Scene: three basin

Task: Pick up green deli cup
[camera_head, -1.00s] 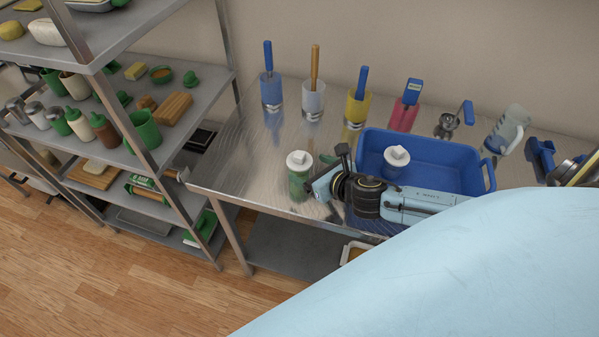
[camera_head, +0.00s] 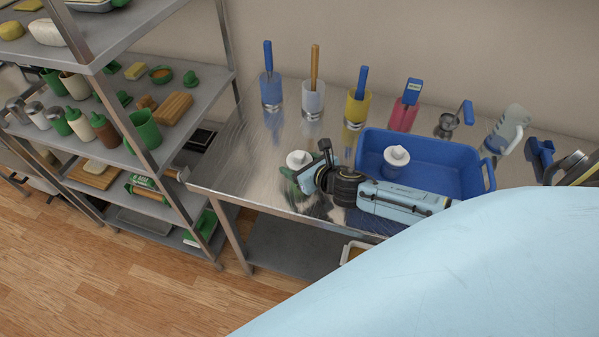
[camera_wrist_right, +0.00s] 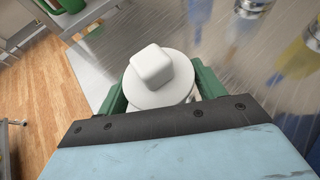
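The green deli cup stands on the steel table near its front left edge. Its white lid (camera_head: 299,160) shows in the head view, but its green body is mostly hidden behind my right gripper (camera_head: 303,178). In the right wrist view the lid (camera_wrist_right: 158,78) sits between the two green fingers of the right gripper (camera_wrist_right: 160,98). The fingers are spread, one on each side of the cup, and I see no clear grip on it. My left gripper is not in view.
A blue basin (camera_head: 440,150) stands right behind my right arm, with another white-lidded cup (camera_head: 397,157) in it. Several cups with coloured handles line the back, including a yellow one (camera_head: 357,108). A shelf rack (camera_head: 195,95) stands at the left.

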